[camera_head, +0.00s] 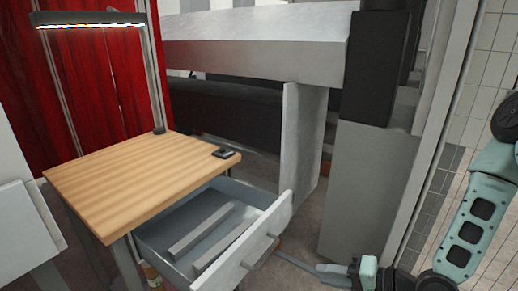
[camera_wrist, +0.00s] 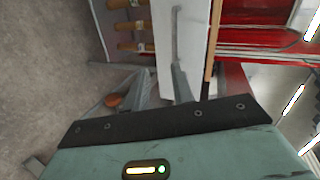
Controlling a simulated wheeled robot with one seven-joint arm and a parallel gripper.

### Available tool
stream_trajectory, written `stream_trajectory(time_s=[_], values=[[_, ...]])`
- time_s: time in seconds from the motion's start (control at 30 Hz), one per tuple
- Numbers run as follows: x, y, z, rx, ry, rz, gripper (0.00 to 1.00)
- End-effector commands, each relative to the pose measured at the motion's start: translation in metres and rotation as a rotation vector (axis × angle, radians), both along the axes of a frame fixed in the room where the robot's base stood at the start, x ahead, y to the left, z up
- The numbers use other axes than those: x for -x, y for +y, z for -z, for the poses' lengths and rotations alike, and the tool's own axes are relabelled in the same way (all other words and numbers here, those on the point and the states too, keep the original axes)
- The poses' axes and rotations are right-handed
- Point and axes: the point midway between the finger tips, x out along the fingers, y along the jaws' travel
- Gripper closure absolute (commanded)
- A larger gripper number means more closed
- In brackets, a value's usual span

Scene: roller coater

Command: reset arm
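My arm comes down the right side of the head view, its teal links bending low toward the floor. My gripper (camera_head: 325,269) is at the bottom, right of and below the open drawer (camera_head: 168,230), apart from the desk. I cannot make out a gap between its fingers, and nothing held shows. In the wrist view, my teal gripper body with its dark bar fills the bottom. Beyond it are a white panel with a grey handle and a wooden edge.
The wooden desk (camera_head: 135,180) bears a small black object (camera_head: 223,153) and a lamp (camera_head: 90,19). The drawer front (camera_head: 245,252) juts toward my arm. A grey cabinet (camera_head: 365,195) stands behind the gripper. Wooden-handled items (camera_wrist: 130,25) show in the wrist view. Bare floor (camera_wrist: 40,80) lies left there.

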Motion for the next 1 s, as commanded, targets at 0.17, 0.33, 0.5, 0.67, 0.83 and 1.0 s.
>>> stream_trajectory(time_s=[0.17, 0.33, 0.5, 0.67, 0.83, 1.0], values=[[0.002, 0.009, -0.011, 0.4, -0.033, -0.223, 0.75], [0.009, 0.009, -0.037, 0.734, -0.049, -0.403, 0.75], [0.028, 0.013, -0.084, 0.988, -0.05, -0.558, 0.75], [0.064, 0.024, -0.14, 1.146, -0.038, -0.695, 0.75], [0.116, 0.037, -0.193, 1.219, -0.022, -0.842, 0.75], [0.157, 0.044, -0.224, 1.226, -0.008, -0.95, 0.75]])
